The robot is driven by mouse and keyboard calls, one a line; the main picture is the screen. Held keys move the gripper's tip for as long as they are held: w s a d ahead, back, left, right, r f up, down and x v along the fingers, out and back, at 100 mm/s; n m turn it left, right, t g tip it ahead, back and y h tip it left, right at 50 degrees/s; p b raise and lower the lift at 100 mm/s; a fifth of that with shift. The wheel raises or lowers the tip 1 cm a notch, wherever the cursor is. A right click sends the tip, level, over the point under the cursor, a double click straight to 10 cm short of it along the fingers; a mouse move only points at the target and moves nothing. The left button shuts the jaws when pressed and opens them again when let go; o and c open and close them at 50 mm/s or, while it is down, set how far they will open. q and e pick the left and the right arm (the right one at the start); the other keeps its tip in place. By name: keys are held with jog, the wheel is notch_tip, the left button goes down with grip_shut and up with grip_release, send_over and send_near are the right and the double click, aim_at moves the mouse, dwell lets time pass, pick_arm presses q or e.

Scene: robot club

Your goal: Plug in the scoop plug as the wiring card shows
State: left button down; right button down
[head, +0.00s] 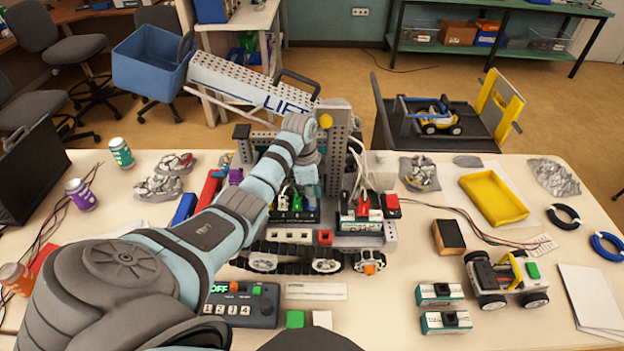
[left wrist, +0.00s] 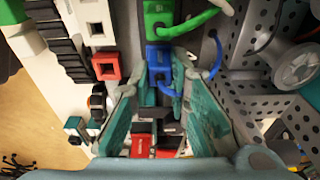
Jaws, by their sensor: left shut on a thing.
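A tracked rover (head: 300,247) with a perforated lift arm (head: 255,88) marked "LIFT" stands mid-table. My left gripper (head: 309,186) points down over its deck. In the left wrist view its fingers (left wrist: 158,82) close around a blue plug (left wrist: 158,57) with a blue cable. The blue plug sits just beside a green plug (left wrist: 160,17) with a green cable. Whether the blue plug is seated in a socket cannot be told. Red-and-black connectors (left wrist: 142,145) show between the fingers lower down. I cannot make out which card is the wiring card. My right gripper is not in view.
A control box (head: 240,304) stands in front of the rover, a small wheeled robot (head: 505,279) to its right. A yellow tray (head: 493,197) lies at the right. White cables (head: 357,165) hang beside the deck. The perforated metal plate (left wrist: 255,45) is close to the gripper.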

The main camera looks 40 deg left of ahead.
pick_arm(q)
jog(key=shift+f, duration=0.35)
dwell(0.3)
jog(key=shift+s, duration=0.1)
dwell(0.5)
jog(key=c, duration=1.4)
grip_release()
jog(key=shift+c, duration=0.2)
notch_tip(320, 180, up, 4)
jog(key=p, duration=0.4)
jog(key=shift+r+p, duration=0.2)
jog(key=shift+p, duration=0.15)
jog(key=shift+r, duration=0.8)
